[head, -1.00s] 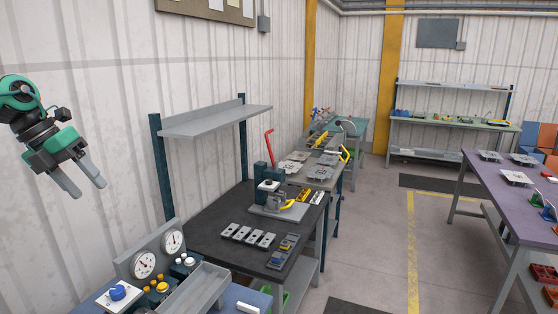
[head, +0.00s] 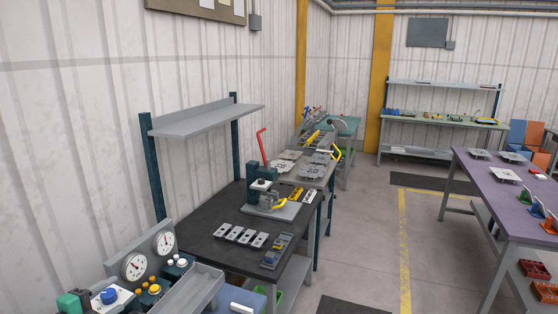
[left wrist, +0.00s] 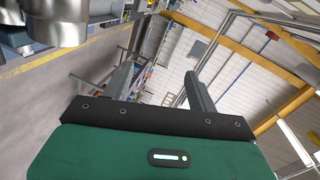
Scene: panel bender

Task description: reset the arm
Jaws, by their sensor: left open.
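My left gripper (left wrist: 162,84) shows in the left wrist view, with its two grey fingers spread apart and nothing between them. The green gripper body fills the bottom of that view. My right gripper is in neither view.
A dark workbench (head: 200,238) holds a press with a red lever (head: 262,145) and several metal parts. Gauges (head: 134,266) and knobs stand at the lower left. A purple table (head: 500,185) is at the right. The floor between is clear.

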